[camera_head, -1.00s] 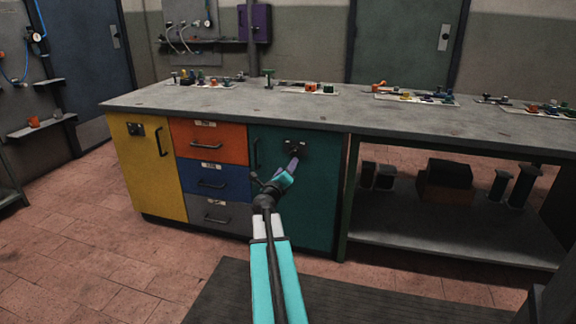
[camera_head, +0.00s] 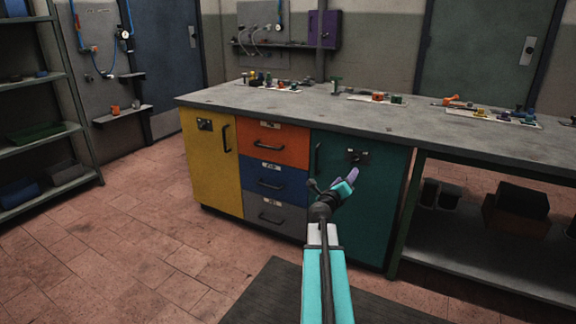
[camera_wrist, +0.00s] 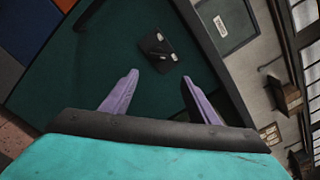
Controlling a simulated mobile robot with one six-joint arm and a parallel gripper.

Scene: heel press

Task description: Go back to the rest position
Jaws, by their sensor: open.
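My gripper (camera_head: 351,175) is raised in front of the teal cabinet door (camera_head: 385,215), in the head view. In the wrist view its two purple fingers (camera_wrist: 158,97) stand apart with nothing between them. Beyond them is the teal door (camera_wrist: 110,65) with a dark latch plate (camera_wrist: 157,50). In the head view this latch plate (camera_head: 358,157) shows just above the gripper, and the gripper looks apart from it. The teal door looks closed.
The workbench (camera_head: 225,97) carries several small coloured parts on pale mats. A yellow door (camera_head: 213,175) and orange, blue and grey drawers (camera_head: 272,183) are closed. An open lower shelf (camera_head: 480,265) is at right. A shelf rack (camera_head: 50,135) stands left. Tiled floor at left is clear.

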